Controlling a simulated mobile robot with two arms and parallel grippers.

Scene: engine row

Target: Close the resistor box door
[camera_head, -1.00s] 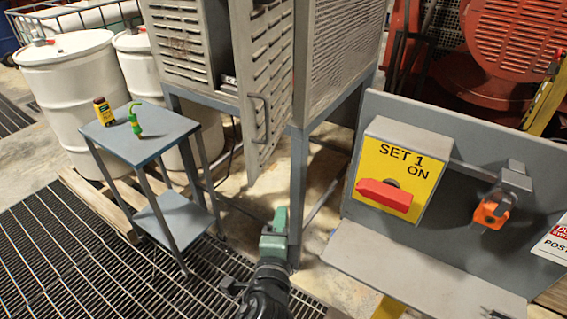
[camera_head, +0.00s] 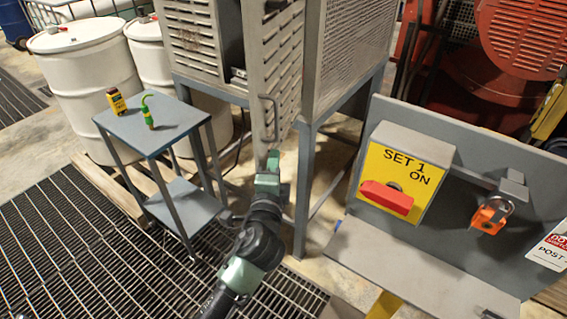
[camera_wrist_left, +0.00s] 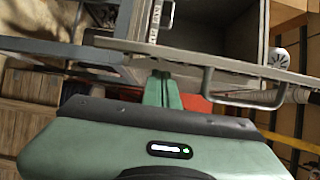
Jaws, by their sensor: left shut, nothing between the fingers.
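The resistor box (camera_head: 346,62) is a grey cabinet with perforated sides on a blue-grey stand. Its slatted door (camera_head: 284,84) stands open, swung outward, with a dark opening on its left. A bar handle (camera_head: 268,116) is on the door's outer face; it also shows in the left wrist view (camera_wrist_left: 246,98). My right gripper is not in view.
A small blue-grey table (camera_head: 170,128) on the left holds a yellow item (camera_head: 116,101) and a green item (camera_head: 148,112). White drums (camera_head: 92,85) stand behind it. A grey panel (camera_head: 470,160) with a red-handled switch (camera_head: 386,198) and orange padlock (camera_head: 490,216) is right.

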